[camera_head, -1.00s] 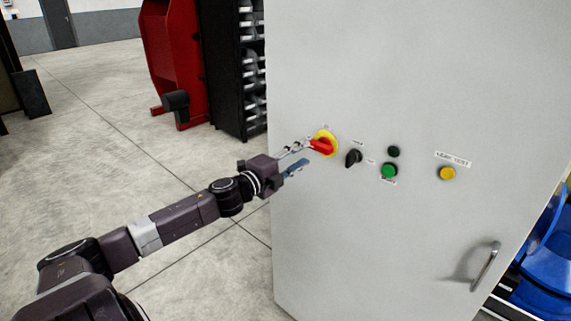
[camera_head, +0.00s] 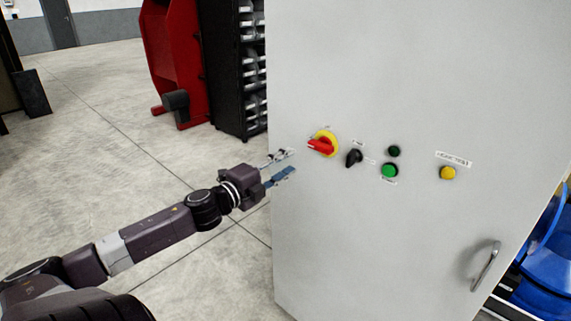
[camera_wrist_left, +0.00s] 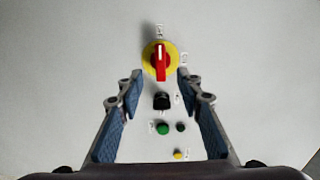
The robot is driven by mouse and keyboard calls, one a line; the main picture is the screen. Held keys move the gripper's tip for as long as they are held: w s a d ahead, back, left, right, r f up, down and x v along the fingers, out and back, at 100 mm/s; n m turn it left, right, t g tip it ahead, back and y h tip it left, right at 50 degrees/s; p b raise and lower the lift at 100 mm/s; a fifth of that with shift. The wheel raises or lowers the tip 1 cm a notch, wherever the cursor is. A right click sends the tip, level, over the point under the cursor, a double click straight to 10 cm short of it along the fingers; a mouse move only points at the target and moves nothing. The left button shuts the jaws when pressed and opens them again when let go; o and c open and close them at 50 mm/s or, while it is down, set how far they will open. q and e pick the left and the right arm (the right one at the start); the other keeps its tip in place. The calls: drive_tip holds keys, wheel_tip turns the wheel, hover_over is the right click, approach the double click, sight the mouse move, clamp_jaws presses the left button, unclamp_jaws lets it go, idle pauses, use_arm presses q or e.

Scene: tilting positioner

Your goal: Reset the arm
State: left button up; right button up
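My left gripper (camera_head: 285,165) is open and empty, just left of the red and yellow rotary switch (camera_head: 323,144) on the grey cabinet (camera_head: 420,70). A gap shows between the fingertips and the switch. In the left wrist view, the red handle (camera_wrist_left: 162,62) on its yellow disc lies ahead, beyond and between the two blue-padded fingers (camera_wrist_left: 158,82). The handle lies lengthwise in that view, its white mark at the top end. My right gripper is not in view.
A black selector knob (camera_head: 354,158), a dark green button (camera_head: 393,151), a bright green button (camera_head: 390,171) and a yellow button (camera_head: 447,173) sit right of the switch. A door handle (camera_head: 486,266) sticks out lower right. Open floor (camera_head: 150,130) lies left.

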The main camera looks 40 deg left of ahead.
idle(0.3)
